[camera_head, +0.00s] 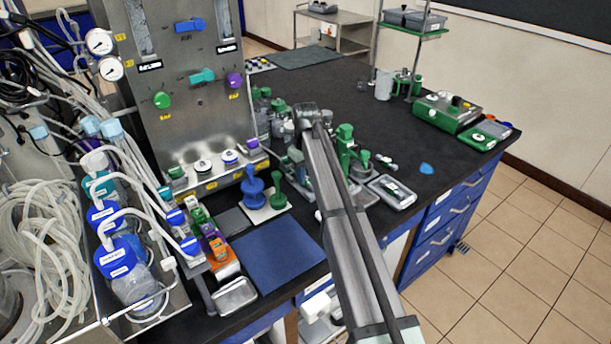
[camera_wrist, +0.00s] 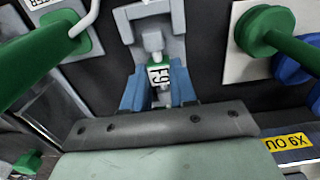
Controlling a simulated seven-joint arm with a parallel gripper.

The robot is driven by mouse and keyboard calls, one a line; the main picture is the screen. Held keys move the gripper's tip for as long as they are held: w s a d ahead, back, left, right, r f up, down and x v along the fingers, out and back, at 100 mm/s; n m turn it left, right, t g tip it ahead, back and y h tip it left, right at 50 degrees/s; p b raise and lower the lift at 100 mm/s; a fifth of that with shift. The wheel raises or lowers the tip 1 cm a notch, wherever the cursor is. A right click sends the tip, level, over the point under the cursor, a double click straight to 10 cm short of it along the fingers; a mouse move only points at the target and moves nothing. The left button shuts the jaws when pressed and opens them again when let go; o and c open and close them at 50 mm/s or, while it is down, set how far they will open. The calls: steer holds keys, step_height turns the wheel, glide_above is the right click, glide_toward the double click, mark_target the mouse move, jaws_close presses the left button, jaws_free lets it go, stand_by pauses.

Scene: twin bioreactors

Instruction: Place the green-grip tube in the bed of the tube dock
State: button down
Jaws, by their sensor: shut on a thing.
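In the wrist view, my gripper (camera_wrist: 160,91) has its blue fingers on both sides of a small tube with a green grip and a white label, the green-grip tube (camera_wrist: 160,74). The gripper is shut on it. A light grey bracket-like fixture, apparently the tube dock (camera_wrist: 178,20), lies just beyond, with the tube's grey end lined up with its opening. I cannot tell whether the tube touches the bed. In the head view, my arm crosses the bench and hides the gripper, the tube and most of the dock.
In the wrist view, a large green cylinder (camera_wrist: 40,60) is close on the left, and a green knobbed piece (camera_wrist: 265,30) stands on a white plate at right. In the head view, a grey tray (camera_head: 391,192) lies right of my arm; a blue mat (camera_head: 278,255) is clear at left.

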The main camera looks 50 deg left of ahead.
steer(key=shift+f, duration=0.3)
steer(key=shift+f, duration=0.1)
steer(key=c, duration=0.9)
jaws_free()
step_height(320, 180, up, 12)
